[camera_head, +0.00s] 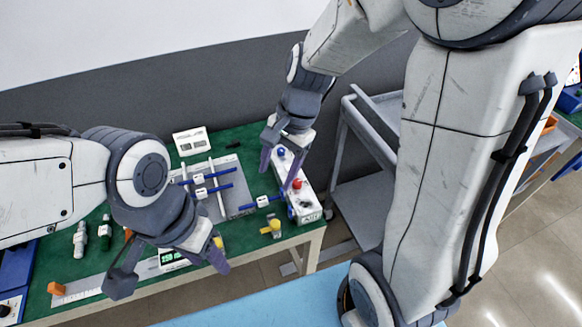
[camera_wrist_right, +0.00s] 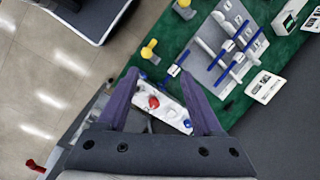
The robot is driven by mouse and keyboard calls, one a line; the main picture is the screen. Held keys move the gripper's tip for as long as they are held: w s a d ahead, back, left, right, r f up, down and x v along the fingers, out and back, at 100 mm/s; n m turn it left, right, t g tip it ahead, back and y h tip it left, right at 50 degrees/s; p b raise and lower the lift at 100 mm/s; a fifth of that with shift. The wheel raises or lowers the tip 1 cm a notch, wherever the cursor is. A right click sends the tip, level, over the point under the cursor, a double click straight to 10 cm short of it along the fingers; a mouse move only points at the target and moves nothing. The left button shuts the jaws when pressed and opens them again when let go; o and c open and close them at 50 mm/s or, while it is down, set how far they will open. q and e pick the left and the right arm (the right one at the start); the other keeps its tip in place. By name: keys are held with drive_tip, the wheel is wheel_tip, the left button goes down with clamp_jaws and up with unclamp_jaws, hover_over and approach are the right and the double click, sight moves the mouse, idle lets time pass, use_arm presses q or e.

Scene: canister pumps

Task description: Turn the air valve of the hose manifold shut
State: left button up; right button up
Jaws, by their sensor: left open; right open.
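The hose manifold (camera_head: 306,205) is a white block at the right end of the green table, with a red knob (camera_head: 297,184), a blue knob (camera_head: 281,152) and dark lettering on its near end. The right wrist view shows the manifold (camera_wrist_right: 170,108), its red knob (camera_wrist_right: 153,101) and a blue knob (camera_wrist_right: 187,122). Which knob is the air valve I cannot tell for certain. My right gripper (camera_head: 279,165) is open above the manifold, its purple fingers (camera_wrist_right: 158,63) on either side of it in the wrist view; contact is unclear. My left gripper (camera_head: 168,270) is open and empty over the table's front.
A grey panel (camera_head: 238,189) with blue tubes and white clamps lies left of the manifold. A yellow fitting (camera_head: 272,227) stands near the front edge. A white card (camera_head: 190,141) is at the back. A grey cart (camera_head: 350,190) stands to the right, close to the table.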

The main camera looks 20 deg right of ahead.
sight(297, 181)
drive_tip(key=w+d+f+m+t+y+b, duration=0.1)
drive_tip(key=w+d+f+m, duration=0.2)
drive_tip(key=d+m, duration=0.3)
drive_tip(key=w+d+f+m+t+b, duration=0.1)
drive_tip(key=w+d+f+m, duration=0.3)
drive_tip(key=d+m, duration=0.15)
drive_tip(key=x, duration=0.3)
drive_tip(key=b+x, duration=0.1)
drive_tip(key=x, duration=0.5)
drive_tip(key=shift+s+f, duration=0.2)
drive_tip(key=shift+f, duration=0.2)
use_arm(q)
wheel_tip(297, 181, down, 4)
drive_tip(key=shift+f, duration=0.2)
use_arm(e)
drive_tip(key=shift+n, duration=0.25)
clamp_jaws()
